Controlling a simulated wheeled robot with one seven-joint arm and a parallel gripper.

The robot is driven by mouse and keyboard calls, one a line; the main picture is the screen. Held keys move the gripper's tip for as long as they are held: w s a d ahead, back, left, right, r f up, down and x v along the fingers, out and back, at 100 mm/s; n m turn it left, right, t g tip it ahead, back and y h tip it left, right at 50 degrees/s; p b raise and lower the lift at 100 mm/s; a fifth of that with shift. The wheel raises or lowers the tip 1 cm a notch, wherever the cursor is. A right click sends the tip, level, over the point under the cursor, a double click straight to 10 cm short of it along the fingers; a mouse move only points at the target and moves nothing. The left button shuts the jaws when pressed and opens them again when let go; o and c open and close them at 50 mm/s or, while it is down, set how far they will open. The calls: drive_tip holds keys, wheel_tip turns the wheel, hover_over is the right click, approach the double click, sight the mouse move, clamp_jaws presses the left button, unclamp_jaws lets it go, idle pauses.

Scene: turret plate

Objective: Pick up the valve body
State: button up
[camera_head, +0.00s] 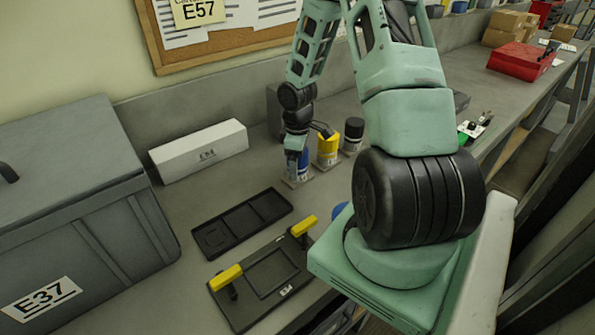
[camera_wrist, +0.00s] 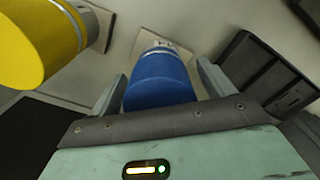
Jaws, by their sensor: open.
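A blue cylinder with a pale band (camera_wrist: 158,80) stands on a small pale plate (camera_wrist: 150,42); in the head view it (camera_head: 303,165) shows below my gripper. I cannot tell from any marking which object is the valve body. My gripper (camera_wrist: 160,72) is open, with one finger on each side of the blue cylinder. In the head view my gripper (camera_head: 297,150) comes down over it and partly hides it. A yellow cylinder (camera_head: 327,150) stands close to its right, and also fills the upper left of the wrist view (camera_wrist: 40,40).
A black-topped cylinder (camera_head: 354,130) stands beyond the yellow one. A black compartment tray (camera_head: 212,238) and a yellow-handled tray (camera_head: 240,318) lie in front. A white box (camera_head: 198,153) is at the back, a grey bin (camera_head: 95,235) at left. A red box (camera_head: 520,62) is far right.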

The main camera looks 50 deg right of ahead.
drive_tip(key=c, duration=1.5)
